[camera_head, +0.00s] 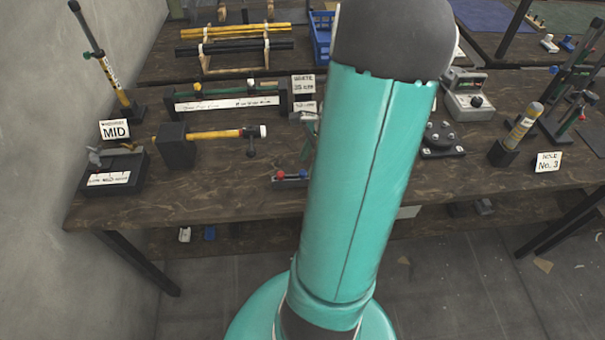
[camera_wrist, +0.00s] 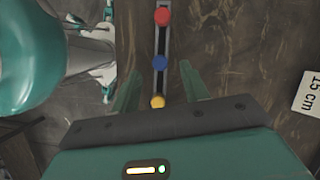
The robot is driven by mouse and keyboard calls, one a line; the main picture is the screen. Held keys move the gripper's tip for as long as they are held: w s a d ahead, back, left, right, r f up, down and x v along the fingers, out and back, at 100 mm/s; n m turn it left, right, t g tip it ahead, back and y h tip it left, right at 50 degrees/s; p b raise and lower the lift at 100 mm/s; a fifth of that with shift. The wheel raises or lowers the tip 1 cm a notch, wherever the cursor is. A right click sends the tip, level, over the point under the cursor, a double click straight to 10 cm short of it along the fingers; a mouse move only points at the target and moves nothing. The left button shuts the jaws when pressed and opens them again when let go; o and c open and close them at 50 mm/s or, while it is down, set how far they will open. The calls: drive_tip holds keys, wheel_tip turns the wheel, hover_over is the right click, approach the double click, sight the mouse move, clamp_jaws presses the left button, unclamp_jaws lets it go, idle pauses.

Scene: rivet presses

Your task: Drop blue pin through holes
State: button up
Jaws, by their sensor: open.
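A blue pin (camera_wrist: 159,62) with a round head stands in a narrow dark rail, between a red pin (camera_wrist: 162,16) and a yellow pin (camera_wrist: 157,101). In the head view, the red pin (camera_head: 281,174) and the blue pin (camera_head: 303,173) show near the table's front edge, left of my arm; my arm probably hides the yellow one. My gripper (camera_wrist: 158,70) is open and empty in the wrist view. Its two green fingers lie either side of the rail, with the blue head between their tips in the picture. I cannot tell the height gap or see the holes clearly.
Bare wood lies between rail and card.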

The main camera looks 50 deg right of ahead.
sight(303, 172)
drive_tip(key=x, duration=0.3)
drive_tip(key=shift+f, duration=0.15)
clamp_jaws()
